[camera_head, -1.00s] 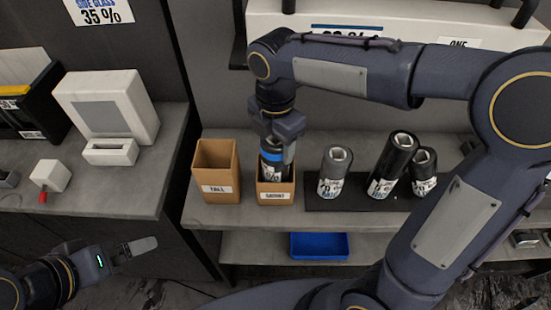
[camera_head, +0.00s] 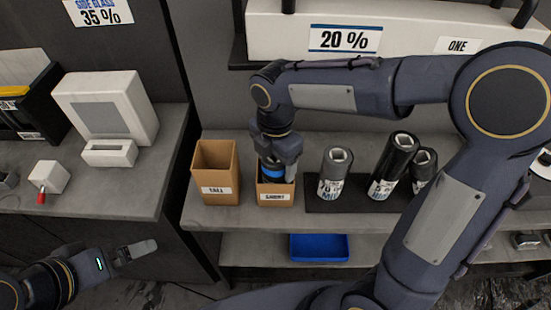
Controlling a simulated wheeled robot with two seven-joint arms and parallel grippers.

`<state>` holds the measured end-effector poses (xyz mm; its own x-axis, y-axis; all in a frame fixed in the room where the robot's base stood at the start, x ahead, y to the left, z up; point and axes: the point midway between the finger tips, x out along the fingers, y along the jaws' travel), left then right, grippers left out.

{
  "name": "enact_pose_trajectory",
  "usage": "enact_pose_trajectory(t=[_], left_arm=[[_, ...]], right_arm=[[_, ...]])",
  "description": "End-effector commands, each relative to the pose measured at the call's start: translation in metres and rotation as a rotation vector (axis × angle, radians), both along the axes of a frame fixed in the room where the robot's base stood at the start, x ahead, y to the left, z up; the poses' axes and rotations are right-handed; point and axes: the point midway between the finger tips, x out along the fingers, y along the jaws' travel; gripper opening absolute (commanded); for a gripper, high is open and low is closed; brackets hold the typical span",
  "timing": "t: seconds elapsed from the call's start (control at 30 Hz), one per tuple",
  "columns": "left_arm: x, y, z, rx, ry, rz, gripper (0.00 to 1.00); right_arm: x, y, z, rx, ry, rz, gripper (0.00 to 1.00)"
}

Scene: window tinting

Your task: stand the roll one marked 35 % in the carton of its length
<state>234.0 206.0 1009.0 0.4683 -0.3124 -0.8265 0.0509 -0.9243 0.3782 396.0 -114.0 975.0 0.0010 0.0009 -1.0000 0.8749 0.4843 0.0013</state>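My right gripper (camera_head: 277,172) points down over the carton marked SHORT (camera_head: 275,197). It is closed around a dark roll with a blue band (camera_head: 271,173), which stands upright and mostly inside that carton; its label is hidden now. The carton marked TALL (camera_head: 215,190) stands to the left with its top open, and no roll shows in it. My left gripper (camera_head: 143,249) is low at the left, away from the rolls; I cannot tell whether its fingers are apart.
A dark mat (camera_head: 325,206) right of the cartons holds a short roll (camera_head: 334,175), a taller roll (camera_head: 393,165) and another roll (camera_head: 424,172). A blue tray (camera_head: 319,247) lies on the lower shelf. A sign reading 20 % (camera_head: 344,39) is behind my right arm.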

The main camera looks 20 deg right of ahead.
Motion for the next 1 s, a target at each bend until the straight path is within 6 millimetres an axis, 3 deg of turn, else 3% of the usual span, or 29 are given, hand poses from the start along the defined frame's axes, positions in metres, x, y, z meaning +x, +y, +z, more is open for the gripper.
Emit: enact_pose_trajectory(t=[0.27, 0.43, 0.8, 1.0], left_arm=[[0.000, 0.000, 0.000, 0.000, 0.000, 0.000, 1.00], [0.000, 0.000, 0.003, 0.000, 0.000, 0.000, 1.00], [0.000, 0.000, 0.008, 0.000, 0.000, 0.000, 1.00], [0.000, 0.000, 0.010, 0.000, 0.000, 0.000, 1.00]], right_arm=[[0.000, 0.000, 0.000, 0.000, 0.001, 0.000, 0.77], [0.001, 0.000, 0.012, 0.001, -0.002, 0.000, 0.77], [0.001, 0.000, 0.089, 0.001, -0.004, 0.001, 0.77], [0.000, 0.000, 0.116, 0.000, 0.000, 0.000, 0.77]])
